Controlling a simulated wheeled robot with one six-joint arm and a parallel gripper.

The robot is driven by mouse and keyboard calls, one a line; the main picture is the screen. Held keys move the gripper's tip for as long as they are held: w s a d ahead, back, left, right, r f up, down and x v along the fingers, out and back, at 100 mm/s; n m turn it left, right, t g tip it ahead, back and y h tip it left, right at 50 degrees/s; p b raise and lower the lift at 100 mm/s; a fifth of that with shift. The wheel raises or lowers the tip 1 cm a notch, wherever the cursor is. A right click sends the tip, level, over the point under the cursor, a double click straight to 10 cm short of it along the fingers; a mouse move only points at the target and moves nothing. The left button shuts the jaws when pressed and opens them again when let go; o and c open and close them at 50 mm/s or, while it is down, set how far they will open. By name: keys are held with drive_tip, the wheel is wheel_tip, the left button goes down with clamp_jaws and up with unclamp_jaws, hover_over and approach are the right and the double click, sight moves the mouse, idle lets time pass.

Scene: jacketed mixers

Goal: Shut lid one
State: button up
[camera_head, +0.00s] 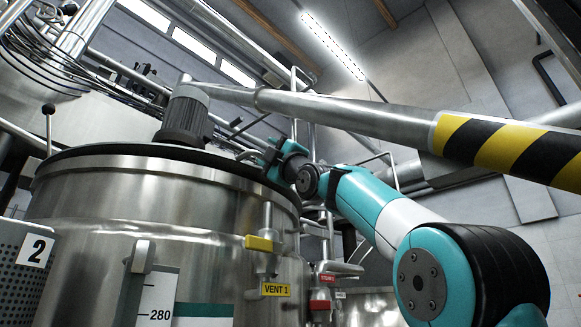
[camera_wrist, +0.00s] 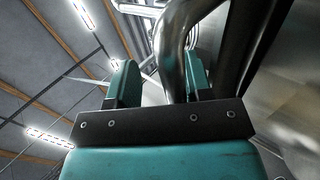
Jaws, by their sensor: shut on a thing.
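A large steel mixer vessel (camera_head: 150,210) fills the left and middle of the head view. A yellow tag reading VENT 1 (camera_head: 276,290) hangs on its side. A dark edge (camera_head: 120,155) runs along its top, with a ribbed grey motor (camera_head: 185,117) above. I cannot tell whether this edge belongs to a lid or how far a lid stands open. My gripper (camera_head: 275,158) is at the vessel's right upper rim. In the wrist view, my gripper (camera_wrist: 160,82) is shut on a curved metal bar (camera_wrist: 172,48) between its teal fingers. The bar's contact points are partly hidden.
A thick steel pipe with a black-and-yellow striped section (camera_head: 510,152) crosses above my arm. A yellow-handled valve (camera_head: 262,243) sticks out below the rim. A perforated box marked 2 (camera_head: 35,255) stands left. More pipes (camera_head: 320,220) crowd behind my arm.

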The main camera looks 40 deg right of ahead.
drive_tip(key=b+v, duration=0.7)
drive_tip(key=v, duration=0.9)
drive_tip(key=shift+s+b, duration=0.3)
drive_tip(key=shift+b, duration=0.1)
